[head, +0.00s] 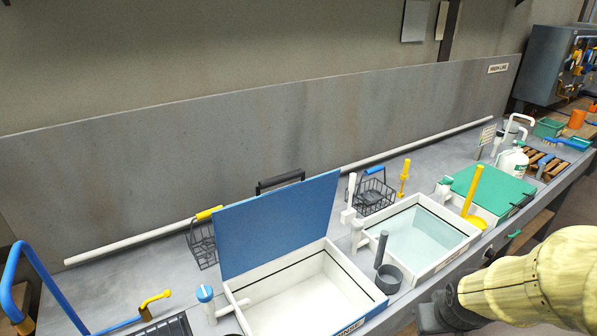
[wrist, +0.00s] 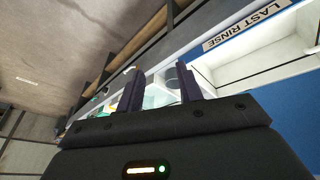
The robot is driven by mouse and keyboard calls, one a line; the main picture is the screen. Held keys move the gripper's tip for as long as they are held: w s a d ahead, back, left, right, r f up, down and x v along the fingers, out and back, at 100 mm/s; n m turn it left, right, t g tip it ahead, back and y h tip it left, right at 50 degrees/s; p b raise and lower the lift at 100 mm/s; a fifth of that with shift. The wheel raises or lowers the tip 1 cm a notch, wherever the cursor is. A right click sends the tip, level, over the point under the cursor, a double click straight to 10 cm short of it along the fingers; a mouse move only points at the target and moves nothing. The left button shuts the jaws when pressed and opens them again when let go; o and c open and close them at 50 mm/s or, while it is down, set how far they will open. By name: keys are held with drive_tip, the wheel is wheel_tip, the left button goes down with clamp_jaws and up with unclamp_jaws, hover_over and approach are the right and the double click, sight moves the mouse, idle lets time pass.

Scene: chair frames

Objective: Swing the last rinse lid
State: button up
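The last rinse lid (head: 275,225) is a flat blue panel. In the head view it stands raised, tilted up at the back left of its white basin (head: 330,262), with a black handle (head: 280,181) at its top edge. The basin is open and looks empty. A LAST RINSE label (wrist: 246,26) shows on a blue front in the wrist view. My gripper (wrist: 158,71) has its two dark fingers apart with nothing clearly held between them.
A water-filled basin (head: 400,233) and a green-lidded basin (head: 490,188) stand to the right. A dark cup (head: 388,279) stands between the basins. Wire baskets (head: 372,194) stand behind. A blue-knobbed post (head: 205,294) is left of the basin.

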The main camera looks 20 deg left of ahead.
drive_tip(key=w+a+r+n+t+y+p, duration=0.35)
drive_tip(key=w+a+r+n+p, duration=0.35)
drive_tip(key=w+a+r+n, duration=0.55)
drive_tip(key=w+a+r+n+y+p, duration=0.1)
drive_tip(key=a+r+n+y+p, duration=0.1)
drive_tip(key=a+n, duration=0.4)
drive_tip(key=w+a+r+n+y+p, duration=0.2)
drive_tip(key=a+n, duration=0.4)
drive_tip(key=a, duration=0.9)
drive_tip(key=shift+w+r+y+p, duration=0.25)
drive_tip(key=shift+r+y+p, duration=0.25)
drive_tip(key=shift+r+y, duration=0.4)
drive_tip(key=shift+a+f, duration=0.1)
drive_tip(key=shift+f, duration=0.05)
